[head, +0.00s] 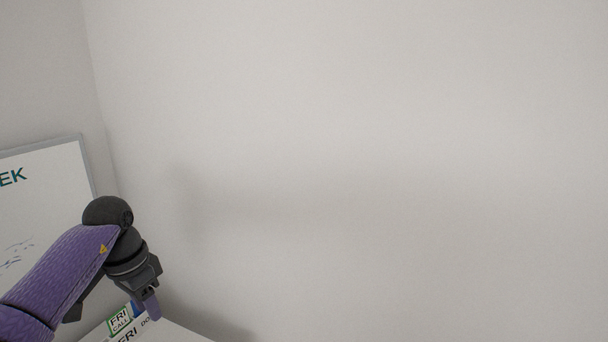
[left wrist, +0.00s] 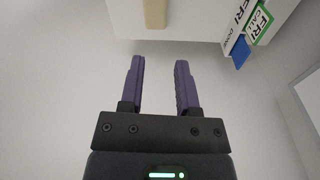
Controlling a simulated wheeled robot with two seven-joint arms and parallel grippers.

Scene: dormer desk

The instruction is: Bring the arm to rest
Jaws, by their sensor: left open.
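My left arm, in a purple sleeve, comes in from the lower left of the head view. Its left gripper (head: 152,304) points downward above the corner of a white surface (head: 182,333). In the left wrist view the two purple fingers of the left gripper (left wrist: 160,80) are apart, with nothing between them. My right gripper is in neither view.
A whiteboard (head: 50,195) hangs on the left wall. Cards marked FRI (head: 120,320) sit by the white surface, close to the gripper; a blue piece (left wrist: 241,53) is beside them. A pale yellow bar (left wrist: 154,14) lies on the surface. Plain wall fills the right.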

